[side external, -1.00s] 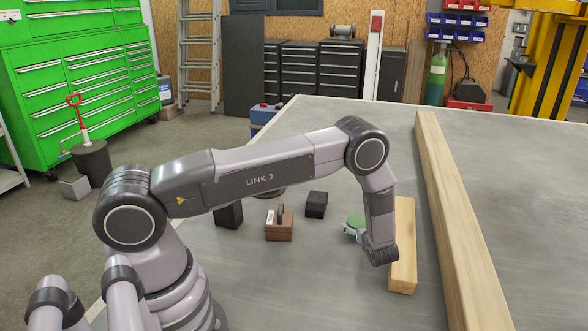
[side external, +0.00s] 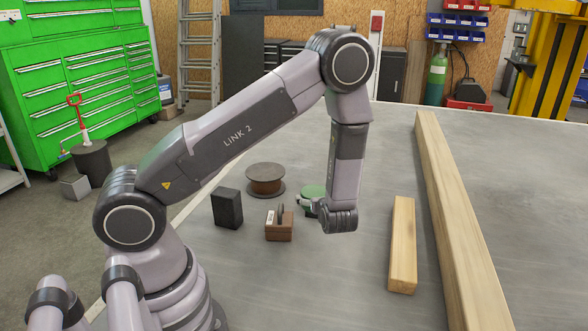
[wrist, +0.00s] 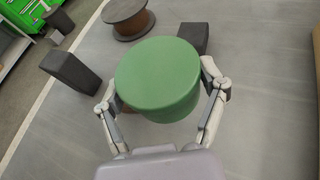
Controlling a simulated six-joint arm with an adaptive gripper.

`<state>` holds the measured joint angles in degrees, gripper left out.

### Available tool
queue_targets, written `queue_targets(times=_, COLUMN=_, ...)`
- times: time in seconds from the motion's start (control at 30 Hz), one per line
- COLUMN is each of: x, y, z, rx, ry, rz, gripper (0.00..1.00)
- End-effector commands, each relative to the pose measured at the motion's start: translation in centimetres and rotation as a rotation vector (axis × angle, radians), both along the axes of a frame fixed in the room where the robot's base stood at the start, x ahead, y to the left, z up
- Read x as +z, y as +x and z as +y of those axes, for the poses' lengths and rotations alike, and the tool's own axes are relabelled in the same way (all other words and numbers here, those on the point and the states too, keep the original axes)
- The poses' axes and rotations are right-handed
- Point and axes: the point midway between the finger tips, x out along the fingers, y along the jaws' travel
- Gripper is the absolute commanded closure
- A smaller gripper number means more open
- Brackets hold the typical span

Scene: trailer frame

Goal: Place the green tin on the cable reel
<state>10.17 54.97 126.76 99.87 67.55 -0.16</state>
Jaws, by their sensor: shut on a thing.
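The green tin (wrist: 158,75) is a round, flat-topped tin seen from above in the wrist view. My gripper (wrist: 160,92) is shut on it, with one finger on each side. In the side view the tin (side external: 312,192) shows only partly behind my wrist, and my gripper (side external: 308,203) is mostly hidden there. The tin appears to be held above the table. The cable reel (side external: 266,181) is a brown spool with dark flanges, standing on the table left of and beyond the tin. The reel also shows at the top of the wrist view (wrist: 128,18), apart from the tin.
A dark block (side external: 227,208) stands left of the reel's front. A brown wooden block with a slot and label (side external: 279,227) sits nearer. Another dark block (wrist: 194,37) is beside the tin in the wrist view. A short plank (side external: 402,245) and a long beam (side external: 460,220) lie right.

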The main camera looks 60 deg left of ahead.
Motion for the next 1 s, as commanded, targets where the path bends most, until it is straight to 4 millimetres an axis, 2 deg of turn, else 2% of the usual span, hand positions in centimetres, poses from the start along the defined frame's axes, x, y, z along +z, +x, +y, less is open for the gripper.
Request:
queue_targets(times=0.03, x=0.7, y=0.0, z=2.7, rx=0.063, ry=-0.002, rz=-0.007, gripper=0.68)
queue_targets(times=0.2, x=2.8, y=-1.5, z=11.6, rx=0.25, ry=-0.003, rz=-0.008, gripper=0.68)
queue_targets(times=0.3, x=4.0, y=-3.1, z=16.1, rx=0.342, ry=-0.001, rz=-0.006, gripper=0.68)
queue_targets(times=0.4, x=5.0, y=-4.7, z=19.6, rx=0.414, ry=0.001, rz=-0.005, gripper=0.68)
queue_targets(times=0.5, x=5.8, y=-6.0, z=21.9, rx=0.462, ry=0.003, rz=-0.005, gripper=0.68)
queue_targets(times=0.67, x=6.0, y=-6.8, z=23.9, rx=0.497, ry=0.005, rz=-0.002, gripper=0.68)
queue_targets(times=0.77, x=5.4, y=-5.8, z=25.2, rx=0.501, ry=0.005, rz=-0.002, gripper=0.68)
queue_targets(times=1.0, x=2.6, y=-1.6, z=29.7, rx=0.5, ry=0.005, rz=-0.004, gripper=0.68)
